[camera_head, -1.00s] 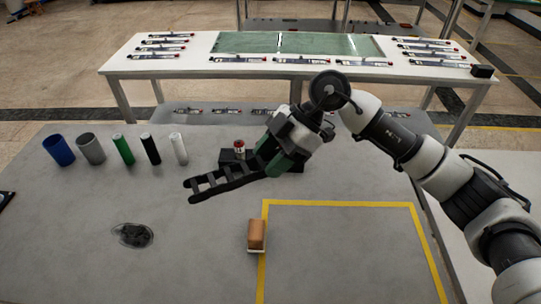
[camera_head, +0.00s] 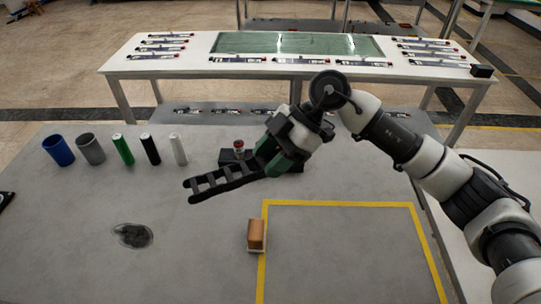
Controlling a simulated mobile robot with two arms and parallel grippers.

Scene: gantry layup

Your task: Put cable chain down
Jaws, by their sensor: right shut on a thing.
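The cable chain (camera_head: 222,183) is a black, ladder-like strip. My right gripper (camera_head: 268,162), with green on its fingers, is shut on its right end. The chain sticks out to the left from the jaws over the grey table (camera_head: 190,240). Whether its underside touches the table I cannot tell. My right arm comes in from the right. My left gripper is not in view.
Blue, grey, green, black and white cylinders stand at the back left. A dark patch (camera_head: 133,235) lies at the front left. A brown block (camera_head: 256,233) sits at the left edge of a yellow-taped area (camera_head: 340,204). A small red-topped item (camera_head: 239,148) stands behind the chain.

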